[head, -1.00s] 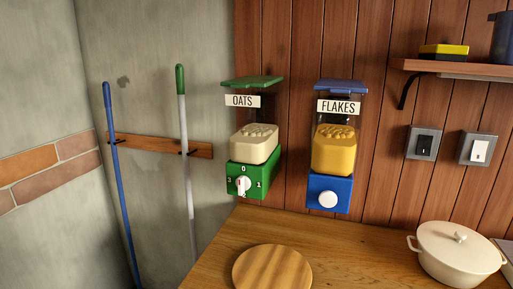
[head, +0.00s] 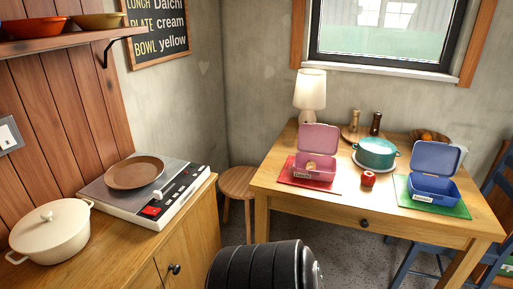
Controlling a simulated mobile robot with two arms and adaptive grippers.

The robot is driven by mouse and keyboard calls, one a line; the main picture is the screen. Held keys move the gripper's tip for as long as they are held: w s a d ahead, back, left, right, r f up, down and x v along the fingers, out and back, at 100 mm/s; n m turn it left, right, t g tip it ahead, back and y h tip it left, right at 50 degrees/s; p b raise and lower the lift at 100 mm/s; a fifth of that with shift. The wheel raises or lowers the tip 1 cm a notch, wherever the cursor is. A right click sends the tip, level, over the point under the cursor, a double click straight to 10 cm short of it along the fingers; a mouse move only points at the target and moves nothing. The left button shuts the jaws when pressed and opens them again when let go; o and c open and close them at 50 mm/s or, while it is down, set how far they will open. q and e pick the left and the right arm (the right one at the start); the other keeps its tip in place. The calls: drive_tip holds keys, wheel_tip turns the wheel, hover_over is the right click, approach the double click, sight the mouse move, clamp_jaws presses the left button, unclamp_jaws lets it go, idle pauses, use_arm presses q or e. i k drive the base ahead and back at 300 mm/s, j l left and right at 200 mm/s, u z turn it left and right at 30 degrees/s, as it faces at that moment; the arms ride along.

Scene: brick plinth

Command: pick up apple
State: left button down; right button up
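No apple is plain to make out. A small red object (head: 368,179) with a pale mark stands on the wooden table (head: 285,187), between the two lunch boxes; it looks blocky, and I cannot tell what it is. A brown bowl (head: 447,143) at the back right of the table holds orange-brown round things, too small to name. The open pink lunch box (head: 314,175) on a red mat has a pale tan item in it. Neither of my grippers is in view.
An open blue lunch box (head: 433,187) sits on a green mat (head: 455,208). A teal pot (head: 376,153), lamp (head: 310,92) and two grinders stand behind. A stool (head: 238,183) and blue chair (head: 493,215) flank the table. The left counter holds a cream pot (head: 50,232) and cooker (head: 146,190).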

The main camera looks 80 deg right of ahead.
sight(368, 178)
drive_tip(key=z, duration=3.55)
drive_tip(key=i+j+z, duration=0.1)
drive_tip(key=i, duration=0.05)
